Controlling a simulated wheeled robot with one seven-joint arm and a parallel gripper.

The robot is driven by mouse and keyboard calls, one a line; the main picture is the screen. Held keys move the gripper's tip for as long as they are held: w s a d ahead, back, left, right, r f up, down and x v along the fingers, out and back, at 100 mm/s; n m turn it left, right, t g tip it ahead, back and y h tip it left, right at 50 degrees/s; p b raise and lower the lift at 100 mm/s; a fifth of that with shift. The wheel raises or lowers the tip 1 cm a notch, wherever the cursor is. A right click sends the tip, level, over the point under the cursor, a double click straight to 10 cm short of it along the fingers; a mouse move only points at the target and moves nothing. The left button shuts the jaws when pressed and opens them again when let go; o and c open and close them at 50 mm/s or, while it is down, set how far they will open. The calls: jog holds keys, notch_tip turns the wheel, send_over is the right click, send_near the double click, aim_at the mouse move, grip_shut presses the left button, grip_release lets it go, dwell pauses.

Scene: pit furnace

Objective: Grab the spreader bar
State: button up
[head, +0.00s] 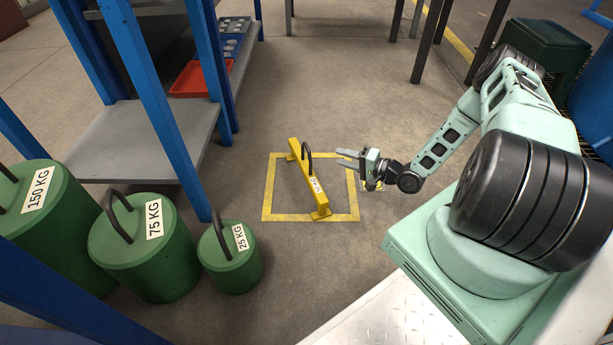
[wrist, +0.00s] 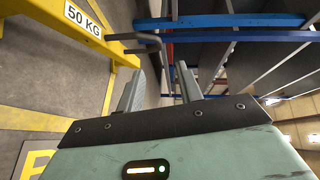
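The yellow spreader bar (head: 316,195) stands on its feet on the floor inside a yellow marked square. A black loop handle (head: 307,157) rises from its middle, and a white weight label is on its side. In the wrist view the bar (wrist: 110,45) is at the upper left with its label reading 50 KG, and the dark handle (wrist: 150,40) is just ahead of the fingers. My gripper (head: 339,158) is open and empty, to the right of the handle with its fingers pointing left towards it. A gap separates the fingertips from the handle in the head view.
Green weights labelled 25 KG (head: 231,262), 75 KG (head: 150,262) and 150 KG (head: 45,225) stand at lower left. A blue-framed shelf (head: 152,130) with a red tray (head: 190,80) is on the left. The floor around the bar is clear.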

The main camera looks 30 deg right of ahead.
jog(key=b, duration=0.3)
send_near(306, 145)
jog(key=f+x, duration=0.1)
jog(key=x, duration=0.3)
jog(key=b+x, duration=0.2)
jog(key=x, duration=0.3)
jog(key=shift+w+a+b, duration=0.2)
jog(key=shift+w+b, duration=0.15)
jog(key=shift+b, duration=0.05)
jog(key=shift+r, duration=0.15)
grip_shut()
dwell(0.5)
jog(key=shift+r, duration=0.15)
